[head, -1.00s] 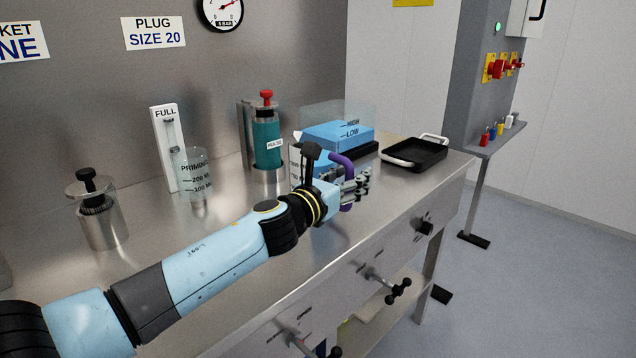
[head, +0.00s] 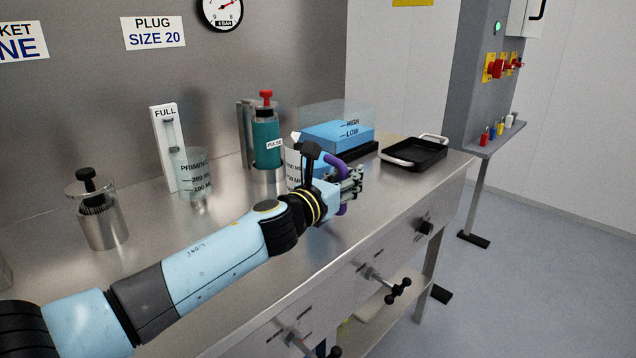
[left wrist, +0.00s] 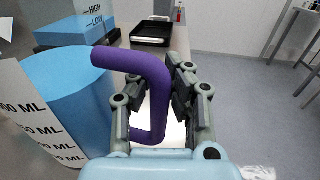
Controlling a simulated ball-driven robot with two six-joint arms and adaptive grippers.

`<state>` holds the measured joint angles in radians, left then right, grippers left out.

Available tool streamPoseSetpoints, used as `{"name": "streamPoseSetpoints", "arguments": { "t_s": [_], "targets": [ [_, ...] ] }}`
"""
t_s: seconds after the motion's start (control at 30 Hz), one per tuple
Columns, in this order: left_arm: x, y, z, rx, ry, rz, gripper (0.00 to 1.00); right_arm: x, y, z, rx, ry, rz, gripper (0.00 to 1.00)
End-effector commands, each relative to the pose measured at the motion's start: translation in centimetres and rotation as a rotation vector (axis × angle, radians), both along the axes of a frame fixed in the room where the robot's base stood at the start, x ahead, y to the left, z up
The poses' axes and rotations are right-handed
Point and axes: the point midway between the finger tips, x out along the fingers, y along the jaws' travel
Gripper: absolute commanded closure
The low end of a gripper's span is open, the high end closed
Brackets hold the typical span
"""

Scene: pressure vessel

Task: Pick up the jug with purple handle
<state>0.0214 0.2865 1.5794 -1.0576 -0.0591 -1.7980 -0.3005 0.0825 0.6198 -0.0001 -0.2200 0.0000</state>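The jug with the purple handle holds blue content and has ML marks; in the head view the jug (head: 293,172) stands on the steel bench, partly hidden behind my left wrist. Its purple handle (head: 336,160) shows above and beside my left gripper (head: 354,183). In the left wrist view the jug (left wrist: 70,95) is at the left, and its handle (left wrist: 157,95) runs down between the two fingers of my left gripper (left wrist: 155,105). The fingers are apart, with a gap visible between the left finger and the handle. My right gripper is not in view.
A blue block-like container marked HIGH and LOW (head: 338,135) and a black tray (head: 415,154) stand beyond the jug. A teal cylinder (head: 267,145), a clear priming beaker (head: 195,178) and a metal pot (head: 102,222) stand to the left. Valve knobs (head: 400,287) stick out from the bench front.

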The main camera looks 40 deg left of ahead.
Motion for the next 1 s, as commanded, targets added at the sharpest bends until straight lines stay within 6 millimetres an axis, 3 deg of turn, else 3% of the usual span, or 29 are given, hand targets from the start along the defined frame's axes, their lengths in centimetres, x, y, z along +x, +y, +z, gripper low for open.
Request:
{"name": "streamPoseSetpoints", "arguments": {
  "t_s": [0.03,0.23,0.63,1.0],
  "targets": [
    [0.0,0.0,0.0,0.000,0.000,0.000,0.81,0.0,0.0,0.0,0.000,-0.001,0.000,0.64],
    [0.0,0.0,0.0,0.000,0.000,0.000,0.55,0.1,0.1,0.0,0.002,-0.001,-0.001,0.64],
    [-0.9,0.0,-0.1,0.001,0.001,0.000,0.54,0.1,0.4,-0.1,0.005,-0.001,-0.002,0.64],
    [-7.5,-0.7,0.3,0.002,0.002,-0.002,0.54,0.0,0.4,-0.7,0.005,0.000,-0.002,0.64]
  ]
}}
